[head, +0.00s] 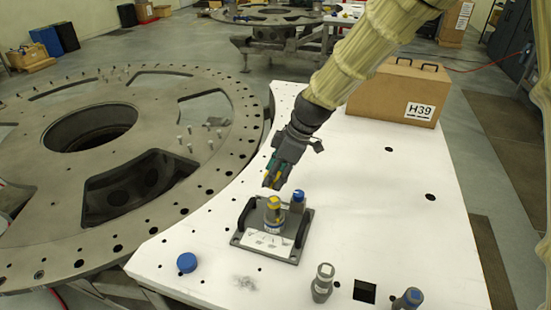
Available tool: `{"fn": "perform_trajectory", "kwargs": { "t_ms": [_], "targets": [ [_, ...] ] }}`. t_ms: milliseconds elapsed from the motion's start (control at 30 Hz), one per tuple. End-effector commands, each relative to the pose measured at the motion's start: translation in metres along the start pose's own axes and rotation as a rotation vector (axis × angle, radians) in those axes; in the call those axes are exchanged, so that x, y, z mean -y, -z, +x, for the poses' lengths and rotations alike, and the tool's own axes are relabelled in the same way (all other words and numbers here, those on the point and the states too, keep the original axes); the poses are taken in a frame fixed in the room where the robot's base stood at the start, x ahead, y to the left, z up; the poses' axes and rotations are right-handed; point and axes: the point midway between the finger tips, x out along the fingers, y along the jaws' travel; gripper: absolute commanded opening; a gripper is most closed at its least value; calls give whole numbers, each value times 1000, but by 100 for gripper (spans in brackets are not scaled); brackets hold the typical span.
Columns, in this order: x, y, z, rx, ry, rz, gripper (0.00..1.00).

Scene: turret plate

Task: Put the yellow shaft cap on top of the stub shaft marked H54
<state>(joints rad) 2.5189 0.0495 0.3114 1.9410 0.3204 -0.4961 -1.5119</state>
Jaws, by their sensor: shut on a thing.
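My gripper (273,182) points down over the grey base plate (258,251), its jaws shut. The yellow shaft cap (275,202) shows just below the fingertips, at the top of the front stub shaft (273,219). I take it as the thing gripped, but the contact is too small to make out. I cannot tell whether the cap rests fully on the shaft. A second shaft (297,204) with a blue top stands right behind it. The writing on the shafts and on the plate's white label is not readable, so I cannot pick out H54.
A loose blue cap (187,262) lies front left on the white table (400,210). A grey shaft (322,283) and a blue-topped shaft (408,299) stand near the front, beside a square hole (365,291). A box marked H39 (398,93) stands behind. Dark handles flank the base plate.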

Motion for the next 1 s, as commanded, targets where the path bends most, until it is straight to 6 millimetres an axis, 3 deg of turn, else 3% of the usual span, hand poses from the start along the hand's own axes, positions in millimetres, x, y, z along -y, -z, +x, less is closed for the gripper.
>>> {"fn": "perform_trajectory", "kwargs": {
  "t_ms": [267, 1000],
  "targets": [
    [4, -2, 1, -1, -3, -2, 32],
    [-6, -13, 32, 1, 5, 2, 32]
  ]
}}
